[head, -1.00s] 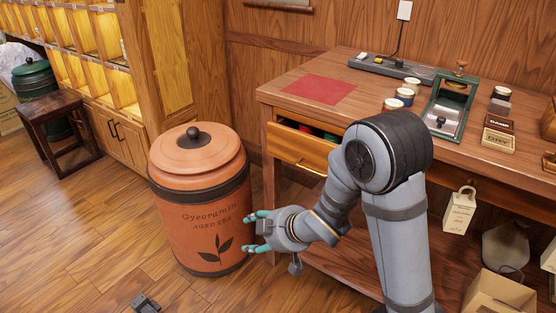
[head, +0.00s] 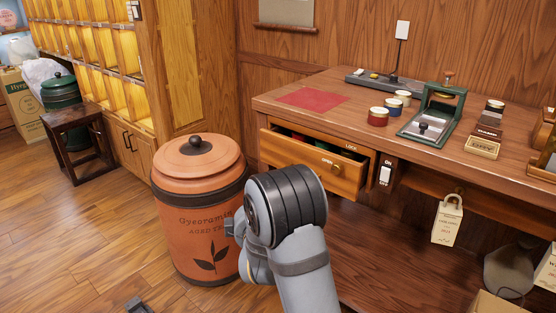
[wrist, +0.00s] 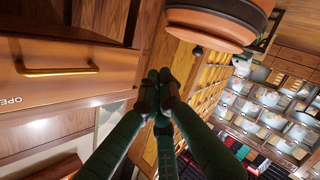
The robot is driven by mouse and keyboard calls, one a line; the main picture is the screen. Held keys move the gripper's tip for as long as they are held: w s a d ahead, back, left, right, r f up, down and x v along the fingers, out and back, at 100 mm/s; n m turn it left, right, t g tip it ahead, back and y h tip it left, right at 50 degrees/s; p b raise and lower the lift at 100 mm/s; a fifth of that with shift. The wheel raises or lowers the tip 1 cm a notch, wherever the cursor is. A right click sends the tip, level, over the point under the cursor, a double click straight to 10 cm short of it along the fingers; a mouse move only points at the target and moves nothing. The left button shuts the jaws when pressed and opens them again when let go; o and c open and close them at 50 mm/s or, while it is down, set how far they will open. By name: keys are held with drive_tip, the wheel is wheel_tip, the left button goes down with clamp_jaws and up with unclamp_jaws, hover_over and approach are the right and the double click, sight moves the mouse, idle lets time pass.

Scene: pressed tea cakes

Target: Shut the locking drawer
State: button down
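The wooden drawer (head: 345,178) under the work table stands pulled out in the head view, with dark, green and red items showing inside. In the wrist view the drawer front (wrist: 110,65) fills the left side, with a brass handle (wrist: 57,71) and lettering starting "OPE". My gripper (wrist: 160,88) has its green fingers drawn together, with nothing seen between them. It is beside the drawer front, apart from the handle. My arm hides the gripper in the head view.
A large terracotta tea canister (head: 200,215) stands left of the drawer, close to my arm. The table (head: 300,80) holds a red mat (head: 312,99), small tins and a green press (head: 432,120). An ON/OFF switch (head: 386,174) is right of the drawer. The floor at left is mostly clear.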

wheel_tip(320, 180, up, 2)
drive_tip(key=d+r+n+t+h, duration=0.1)
drive_tip(key=d+n, duration=0.1)
drive_tip(key=n+t+p, duration=0.1)
drive_tip(key=n, duration=0.3)
approach(263, 147)
drive_tip(key=w+a, duration=0.1)
drive_tip(key=a, duration=0.2)
drive_tip(key=shift+w+d, duration=0.6)
drive_tip(key=shift+w, duration=0.35)
drive_tip(key=shift+w+d, duration=0.55)
drive_tip(key=shift+w, duration=0.4)
